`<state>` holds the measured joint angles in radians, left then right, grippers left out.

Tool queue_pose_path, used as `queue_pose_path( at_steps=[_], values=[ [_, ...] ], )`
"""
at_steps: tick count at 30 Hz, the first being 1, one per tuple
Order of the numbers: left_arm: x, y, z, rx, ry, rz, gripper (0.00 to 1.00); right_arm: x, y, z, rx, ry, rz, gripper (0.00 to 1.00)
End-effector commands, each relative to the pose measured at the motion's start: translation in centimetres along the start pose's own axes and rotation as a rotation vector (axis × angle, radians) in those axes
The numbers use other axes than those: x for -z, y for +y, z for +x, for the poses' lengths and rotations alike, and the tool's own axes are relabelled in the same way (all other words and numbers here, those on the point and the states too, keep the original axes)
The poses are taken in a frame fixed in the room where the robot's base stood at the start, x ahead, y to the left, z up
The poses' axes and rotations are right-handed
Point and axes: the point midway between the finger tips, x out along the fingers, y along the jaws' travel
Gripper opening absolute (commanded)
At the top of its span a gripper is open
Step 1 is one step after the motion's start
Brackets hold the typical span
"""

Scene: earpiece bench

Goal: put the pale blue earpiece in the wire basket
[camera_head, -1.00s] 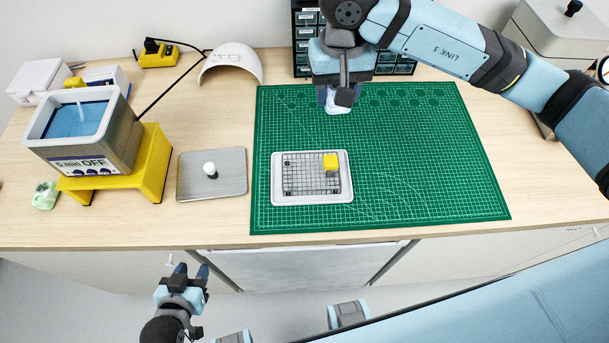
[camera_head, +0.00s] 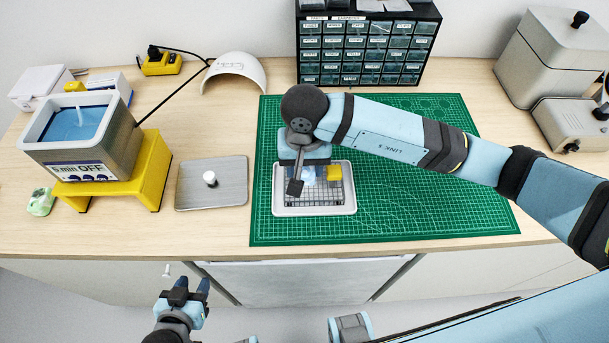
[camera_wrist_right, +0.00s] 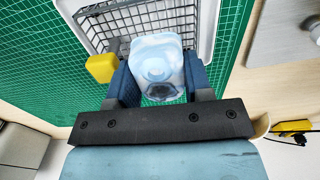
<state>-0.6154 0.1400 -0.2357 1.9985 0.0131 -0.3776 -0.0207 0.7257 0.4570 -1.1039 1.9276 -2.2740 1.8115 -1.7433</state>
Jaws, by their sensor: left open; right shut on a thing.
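The pale blue earpiece (camera_wrist_right: 157,62) is between the fingers of my right gripper (camera_wrist_right: 160,85), which is shut on it. In the head view my right gripper (camera_head: 303,180) hangs over the back left part of the wire basket (camera_head: 322,195), with a little of the earpiece (camera_head: 309,173) showing below it. The basket sits in a white tray (camera_head: 315,211) and also shows in the right wrist view (camera_wrist_right: 160,20). I cannot tell how far the earpiece is above the basket floor. My left gripper (camera_head: 188,284) is open and empty, in front of the bench edge.
A yellow block (camera_head: 334,173) is at the basket's back right. A green cutting mat (camera_head: 430,190) lies around the tray, clear to its right. A grey plate with a white knob (camera_head: 211,190) lies left. An ultrasonic bath (camera_head: 83,140) on a yellow stand is further left; drawers (camera_head: 365,52) stand behind.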

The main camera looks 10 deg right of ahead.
Motion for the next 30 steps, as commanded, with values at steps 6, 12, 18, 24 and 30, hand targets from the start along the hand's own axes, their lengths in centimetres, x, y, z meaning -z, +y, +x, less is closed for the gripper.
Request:
queue_pose_path(
  at_steps=[6, 12, 18, 24, 30],
  values=[
    [-0.2, 0.0, 0.0, 0.001, -0.007, 0.000, 0.43, 0.0, 0.0, 1.7, 0.001, -0.001, 0.000, 0.22],
    [0.0, -0.1, -0.2, 0.001, -0.009, 0.000, 0.43, 0.0, 0.0, 4.3, -0.001, -0.003, 0.002, 0.22],
    [0.2, -0.1, -0.2, 0.001, -0.005, 0.000, 0.43, 0.1, 0.0, 5.3, 0.000, 0.001, 0.000, 0.22],
    [0.2, -0.1, -0.1, 0.002, -0.001, 0.000, 0.43, 0.1, 0.0, 5.5, 0.000, 0.001, 0.000, 0.22],
    [0.1, -0.1, 0.0, 0.002, -0.001, 0.000, 0.43, 0.1, 0.0, 5.6, 0.000, 0.001, 0.000, 0.57]
  ],
)
